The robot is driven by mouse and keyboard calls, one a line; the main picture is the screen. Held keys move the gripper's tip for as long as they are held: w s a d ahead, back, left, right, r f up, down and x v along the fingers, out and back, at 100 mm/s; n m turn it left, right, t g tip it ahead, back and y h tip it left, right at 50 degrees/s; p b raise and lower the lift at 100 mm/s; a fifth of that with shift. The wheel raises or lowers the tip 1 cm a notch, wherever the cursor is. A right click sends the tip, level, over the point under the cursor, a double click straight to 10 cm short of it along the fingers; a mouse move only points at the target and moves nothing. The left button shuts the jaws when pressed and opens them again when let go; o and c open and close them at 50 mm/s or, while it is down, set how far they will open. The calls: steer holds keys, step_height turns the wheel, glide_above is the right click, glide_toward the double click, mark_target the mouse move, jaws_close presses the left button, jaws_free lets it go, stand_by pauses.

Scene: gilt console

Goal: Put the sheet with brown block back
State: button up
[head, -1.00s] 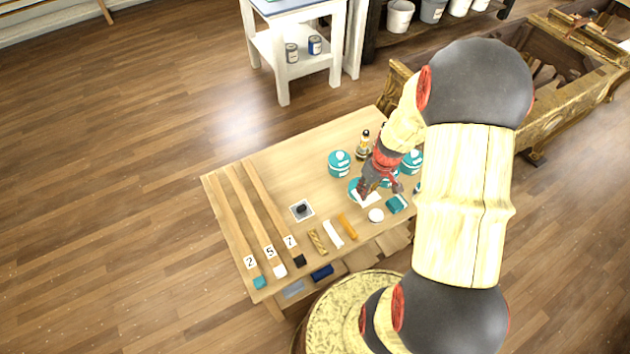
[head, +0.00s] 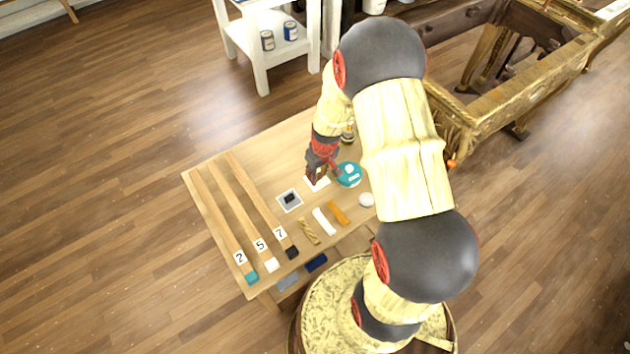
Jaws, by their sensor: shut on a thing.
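My gripper (head: 315,177) is shut over the table and points down at a small white sheet (head: 318,185). A small brownish patch, which looks like the brown block, shows at the gripper's fingers; the fingers partly hide it. Whether the sheet touches the table top (head: 262,150) I cannot tell. To its left lies another sheet with a dark block (head: 290,199), grey with a pale border. A teal round tin or lid (head: 348,174) is close on the right of my gripper.
Long wooden strips tagged 2, 5 and 7 (head: 260,246) lie on the left. A gold piece (head: 309,231), a white bar (head: 324,221), an orange bar (head: 338,213) and a white round thing (head: 366,200) line the front. My arm hides the table's right part.

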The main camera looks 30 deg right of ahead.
steer(key=shift+w+a+f+b, duration=0.2)
steer(key=shift+f+b, duration=0.1)
steer(key=shift+f, duration=0.7)
steer(key=shift+w+a+f+b, duration=0.1)
steer(key=shift+w+f+b, duration=0.15)
steer(key=shift+f, duration=0.75)
steer(key=shift+s, duration=0.1)
steer(key=shift+f, duration=0.15)
steer(key=o, duration=1)
